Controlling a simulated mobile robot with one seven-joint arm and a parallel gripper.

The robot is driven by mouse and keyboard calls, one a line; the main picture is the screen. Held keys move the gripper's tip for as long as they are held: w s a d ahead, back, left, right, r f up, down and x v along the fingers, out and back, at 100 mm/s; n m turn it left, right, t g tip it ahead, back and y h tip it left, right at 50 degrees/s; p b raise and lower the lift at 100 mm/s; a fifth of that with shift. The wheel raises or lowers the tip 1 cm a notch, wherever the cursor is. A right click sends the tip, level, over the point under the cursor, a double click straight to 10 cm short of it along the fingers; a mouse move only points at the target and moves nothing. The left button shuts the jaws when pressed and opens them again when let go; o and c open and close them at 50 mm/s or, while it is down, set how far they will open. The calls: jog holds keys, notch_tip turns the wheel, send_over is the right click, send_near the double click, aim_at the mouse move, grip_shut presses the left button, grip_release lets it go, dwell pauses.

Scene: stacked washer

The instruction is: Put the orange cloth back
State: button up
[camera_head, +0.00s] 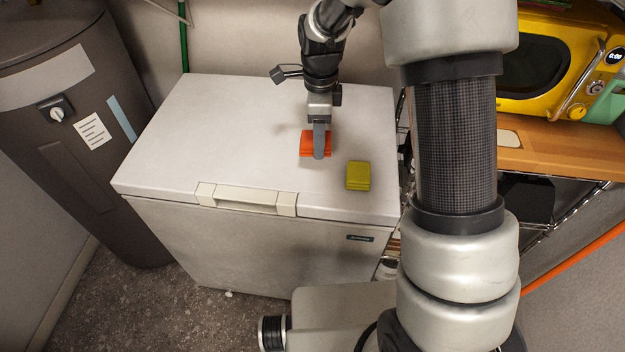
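The orange cloth (306,146) is a small folded block on the white lid of a chest freezer (215,135), toward the back right of the lid. My gripper (319,154) points down right at the cloth, and its grey finger covers the middle of it. Orange shows on both sides of the finger. Only one finger can be made out, so I cannot tell whether the gripper is open or shut on the cloth. I also cannot tell whether the cloth is resting on the lid or slightly raised.
A folded yellow-green cloth (358,175) lies on the lid just right of my gripper. A dark tank (75,120) stands to the left. A wooden shelf (550,148) with a yellow microwave (545,70) is on the right. The left part of the lid is clear.

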aim_at(316, 175)
jog(key=shift+a+f+m, duration=0.2)
jog(key=shift+f+m, duration=0.1)
jog(key=shift+m, duration=0.1)
notch_tip(316, 175, down, 10)
jog(key=shift+r, duration=0.1)
jog(key=shift+f, duration=0.2)
jog(key=o, duration=0.9)
jog(key=shift+o, duration=0.2)
